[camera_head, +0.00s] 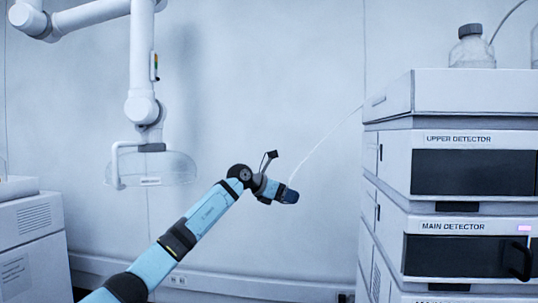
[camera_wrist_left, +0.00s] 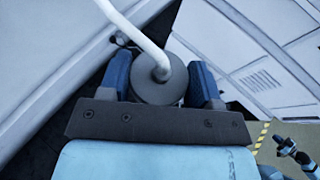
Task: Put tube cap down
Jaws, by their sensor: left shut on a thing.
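My left gripper (camera_head: 290,196) is raised in front of the wall, left of the instrument stack in the head view. In the left wrist view its two blue fingers are shut on the sides of a round grey tube cap (camera_wrist_left: 158,92). A white tube (camera_wrist_left: 130,24) comes out of the cap's middle; in the head view it runs as a thin line up to the right toward the stack. The cap is mostly hidden by the fingers in the head view. A small blue and black arm part, perhaps my right arm, shows at the lower right of the wrist view, its jaws too small to read.
The stack at right holds the upper detector (camera_head: 459,139) and the main detector (camera_head: 455,226), with a capped glass bottle (camera_head: 472,50) on top. A white jointed extraction arm with a clear hood (camera_head: 165,168) hangs at left. A white instrument (camera_head: 30,240) stands lower left.

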